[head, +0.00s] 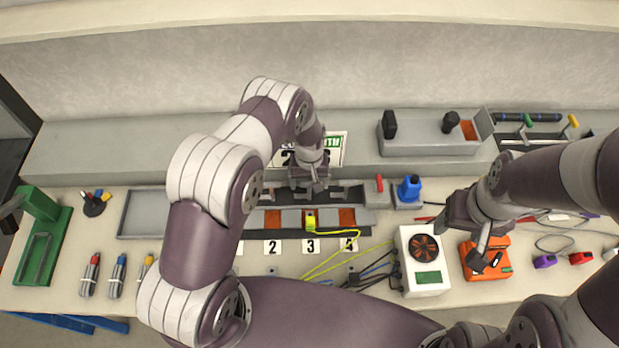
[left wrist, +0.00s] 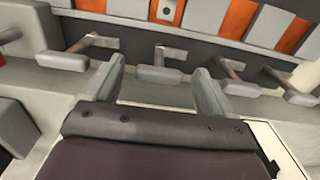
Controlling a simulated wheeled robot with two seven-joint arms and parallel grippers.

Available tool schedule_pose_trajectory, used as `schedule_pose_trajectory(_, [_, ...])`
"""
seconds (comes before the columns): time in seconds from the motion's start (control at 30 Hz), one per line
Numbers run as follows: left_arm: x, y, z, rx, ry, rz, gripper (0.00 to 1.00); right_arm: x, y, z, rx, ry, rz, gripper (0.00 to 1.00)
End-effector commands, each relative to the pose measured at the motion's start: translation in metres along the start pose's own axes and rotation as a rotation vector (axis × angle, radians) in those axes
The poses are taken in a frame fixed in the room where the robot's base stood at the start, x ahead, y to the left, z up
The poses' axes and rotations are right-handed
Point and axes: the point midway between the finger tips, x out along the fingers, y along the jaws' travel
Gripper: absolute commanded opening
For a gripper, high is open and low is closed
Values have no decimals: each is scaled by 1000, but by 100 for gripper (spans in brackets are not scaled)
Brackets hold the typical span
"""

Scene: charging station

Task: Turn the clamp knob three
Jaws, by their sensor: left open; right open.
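A row of grey bar-shaped clamp knobs runs along the back of the charging rack (head: 145,224). The label 3 (head: 310,246) marks one slot. My left gripper (head: 308,188) is open and points down at the knobs behind this slot. In the left wrist view, one knob (left wrist: 158,74), apparently knob three, shows between the spread fingers (left wrist: 160,82), with no clear contact. Neighbouring knobs show on the left (left wrist: 62,61) and right (left wrist: 230,83). In the head view the gripper hides most of knob three. My right gripper (head: 487,258) is open above an orange device (head: 487,272).
A yellow plug (head: 310,222) with a yellow cable sits in front of slot 3. A white fan unit (head: 424,279) stands front right. A blue item (head: 410,188) and red lever (head: 379,184) are right of the rack. A grey ledge with a box (head: 430,148) lies behind.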

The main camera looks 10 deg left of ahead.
Motion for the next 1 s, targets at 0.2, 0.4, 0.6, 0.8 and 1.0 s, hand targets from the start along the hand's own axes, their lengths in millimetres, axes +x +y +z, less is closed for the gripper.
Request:
schedule_pose_trajectory(0.2, [2, 0, 0, 0, 1, 0, 85, 0, 0, 0, 0, 0, 0, 63])
schedule_pose_trajectory(0.4, [2, 0, 0, 0, 1, 0, 40, 0, 0, 0, 0, 0, 0, 63])
schedule_pose_trajectory(0.6, [2, 0, 0, -2, 1, 0, 29, 0, 0, 0, 0, 0, 0, 63])
schedule_pose_trajectory(0.8, [3, 1, 0, -46, 1, 1, 29, 6, 0, 1, 0, 0, 0, 63])
schedule_pose_trajectory(1.0, [5, 2, -1, -166, 1, 1, 29, 18, 0, 2, 0, 0, 0, 63])
